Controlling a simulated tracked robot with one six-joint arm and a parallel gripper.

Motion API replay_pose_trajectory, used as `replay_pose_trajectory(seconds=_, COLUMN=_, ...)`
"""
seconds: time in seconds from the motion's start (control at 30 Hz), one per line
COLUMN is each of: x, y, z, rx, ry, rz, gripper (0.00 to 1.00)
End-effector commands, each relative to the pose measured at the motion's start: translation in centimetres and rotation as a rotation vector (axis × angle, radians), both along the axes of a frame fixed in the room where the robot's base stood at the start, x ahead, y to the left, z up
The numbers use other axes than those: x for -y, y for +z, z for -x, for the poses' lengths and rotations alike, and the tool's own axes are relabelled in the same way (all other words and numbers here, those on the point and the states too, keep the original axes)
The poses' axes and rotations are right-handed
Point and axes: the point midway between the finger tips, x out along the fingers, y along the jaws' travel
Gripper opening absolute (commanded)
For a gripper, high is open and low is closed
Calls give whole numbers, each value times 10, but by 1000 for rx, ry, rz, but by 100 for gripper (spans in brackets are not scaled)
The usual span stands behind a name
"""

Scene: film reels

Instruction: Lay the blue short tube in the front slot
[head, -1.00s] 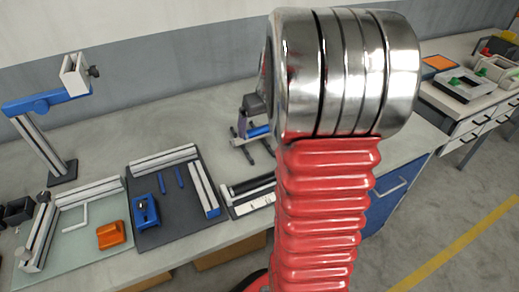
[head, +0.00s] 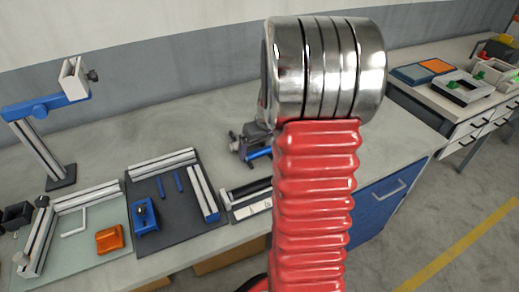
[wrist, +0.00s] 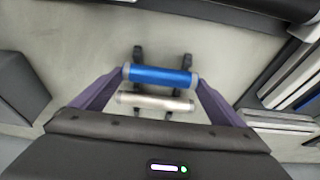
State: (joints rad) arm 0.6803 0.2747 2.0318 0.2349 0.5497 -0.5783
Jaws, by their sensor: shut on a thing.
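The blue short tube (wrist: 160,75) with grey end caps is between the two purple fingers of my gripper (wrist: 160,84), held by its ends. In the head view the blue tube (head: 258,154) shows below my gripper (head: 254,136), left of my red arm. A dark rack (wrist: 138,54) with two bars lies beneath the tube in the wrist view. A whitish tube (wrist: 155,102) lies across the rack, parallel to the blue one and nearer the wrist. I cannot tell whether the blue tube touches the rack. My arm hides part of this area in the head view.
A dark mat (head: 178,226) with metal rails and a blue block (head: 145,216) lies to the left. Beyond it are a glass plate with an orange block (head: 109,239) and a blue-armed stand (head: 45,105). A dark tray (head: 250,197) lies close in front of the gripper.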

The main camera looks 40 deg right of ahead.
Motion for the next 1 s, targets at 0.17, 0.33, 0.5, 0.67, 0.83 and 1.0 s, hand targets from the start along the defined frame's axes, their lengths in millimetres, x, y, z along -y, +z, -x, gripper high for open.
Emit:
replay_pose_trajectory(seconds=0.17, x=0, y=-5, z=0, rx=1, ry=0, rz=1, gripper=65)
replay_pose_trajectory(seconds=0.33, x=0, y=-5, z=0, rx=1, ry=0, rz=1, gripper=65)
replay_pose_trajectory(seconds=0.5, x=0, y=-6, z=0, rx=1, ry=0, rz=1, gripper=99)
replay_pose_trajectory(seconds=0.67, x=0, y=-6, z=0, rx=1, ry=0, rz=1, gripper=100)
replay_pose_trajectory(seconds=0.83, x=0, y=-4, z=0, rx=1, ry=1, rz=1, gripper=100)
replay_pose_trajectory(seconds=1.0, x=0, y=8, z=3, rx=3, ry=0, rz=3, gripper=100)
